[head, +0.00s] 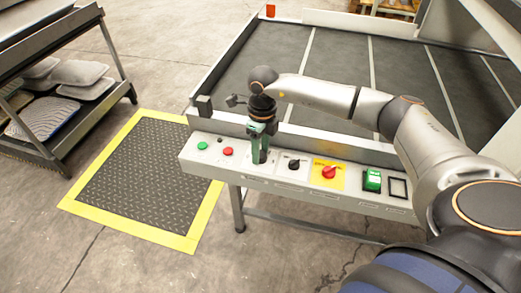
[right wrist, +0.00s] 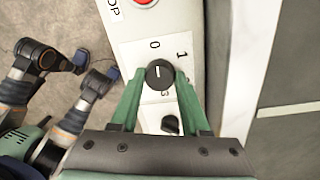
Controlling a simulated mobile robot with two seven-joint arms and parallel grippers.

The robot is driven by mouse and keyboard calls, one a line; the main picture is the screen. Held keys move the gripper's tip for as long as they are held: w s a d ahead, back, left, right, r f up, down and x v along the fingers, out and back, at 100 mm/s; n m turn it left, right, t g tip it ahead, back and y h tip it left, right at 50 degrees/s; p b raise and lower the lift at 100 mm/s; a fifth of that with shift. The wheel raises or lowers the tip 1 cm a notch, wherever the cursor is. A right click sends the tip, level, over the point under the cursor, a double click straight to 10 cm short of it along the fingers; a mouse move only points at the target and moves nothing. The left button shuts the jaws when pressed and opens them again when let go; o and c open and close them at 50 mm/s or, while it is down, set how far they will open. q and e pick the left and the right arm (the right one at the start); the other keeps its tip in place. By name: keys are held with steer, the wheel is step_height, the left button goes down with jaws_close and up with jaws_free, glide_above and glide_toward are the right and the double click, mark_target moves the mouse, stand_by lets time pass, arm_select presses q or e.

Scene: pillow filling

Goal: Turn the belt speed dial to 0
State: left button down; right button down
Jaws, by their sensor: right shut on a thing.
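The belt speed dial (right wrist: 160,74) is a round black knob with a white pointer line, on a white plate with printed figures. In the right wrist view its line points up, roughly toward the 0; the 1 is up to the right. My right gripper (right wrist: 160,80) has its green fingers shut on either side of the dial. In the head view the right gripper (head: 259,148) points down at the control panel (head: 205,160) and hides the dial. My left gripper is not in view.
A green button (head: 202,145) and a red button (head: 228,151) sit left of the gripper. A black knob (head: 293,163), a red knob (head: 328,171) on yellow and a green switch (head: 372,180) sit right. The dark belt (head: 335,60) lies behind; a black-yellow mat (head: 145,170) lies left.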

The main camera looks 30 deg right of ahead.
mark_target(261, 151)
steer(key=shift+w+r+n, duration=0.1)
steer(key=shift+n, duration=0.4)
steer(key=shift+c, duration=1.9)
jaws_free()
step_height(261, 151, up, 12)
steer(key=p, duration=0.1)
steer(key=shift+d+r, duration=0.2)
steer(key=shift+d, duration=0.05)
steer(key=shift+w, duration=0.1)
